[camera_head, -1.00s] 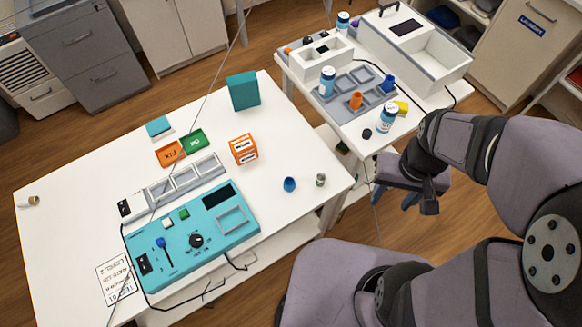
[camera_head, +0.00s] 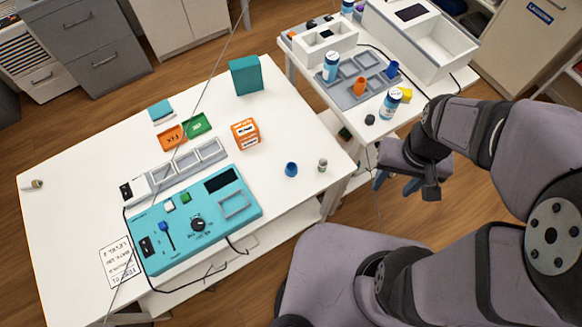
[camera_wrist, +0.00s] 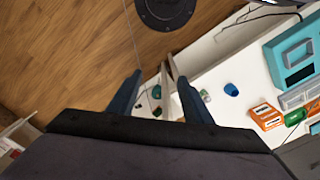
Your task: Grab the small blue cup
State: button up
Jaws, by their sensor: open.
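The small blue cup (camera_head: 291,169) stands on the white table near its right corner. It also shows in the wrist view (camera_wrist: 231,89), right of my fingers and apart from them. My gripper (camera_head: 397,184) is open and empty, to the right of that table and off its edge. In the wrist view its two dark fingers (camera_wrist: 157,90) stand wide apart, with floor and a table edge behind them. Another blue cup (camera_head: 392,70) stands on the second table, beside an orange one (camera_head: 359,86).
A small grey-green vial (camera_head: 322,165) stands right of the blue cup. An orange box (camera_head: 245,135) and a teal control panel (camera_head: 195,222) stand farther left. The second table (camera_head: 352,128) is close behind my gripper.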

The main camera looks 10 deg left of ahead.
aim_at(291, 172)
jog(key=shift+o, duration=0.5)
